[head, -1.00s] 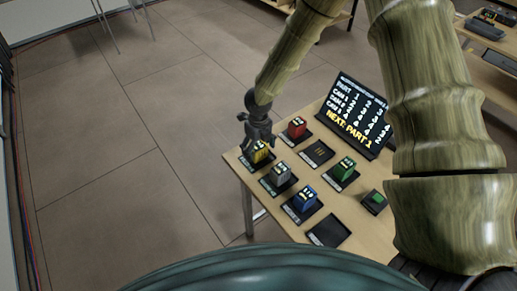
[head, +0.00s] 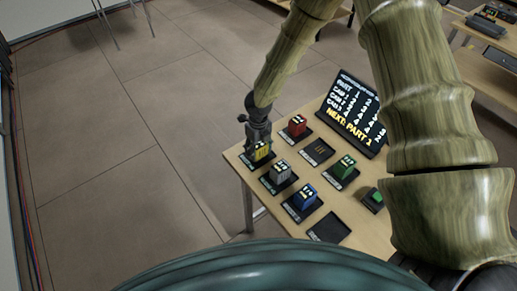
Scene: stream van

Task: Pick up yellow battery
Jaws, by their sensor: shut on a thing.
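The yellow battery (head: 262,151) is a small block with a yellow face at the far left corner of the wooden table, at its black tray (head: 254,164). My gripper (head: 259,143) reaches down from above and is shut on the yellow battery. The fingers hide its top and part of its sides. I cannot tell whether the battery still touches its tray.
Nearby trays hold a red battery (head: 297,125), a grey battery (head: 280,171), a blue battery (head: 304,196) and a green battery (head: 344,166). Two trays look free of batteries (head: 328,229). A black sign (head: 352,112) stands behind. A small green-topped box (head: 374,199) sits right.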

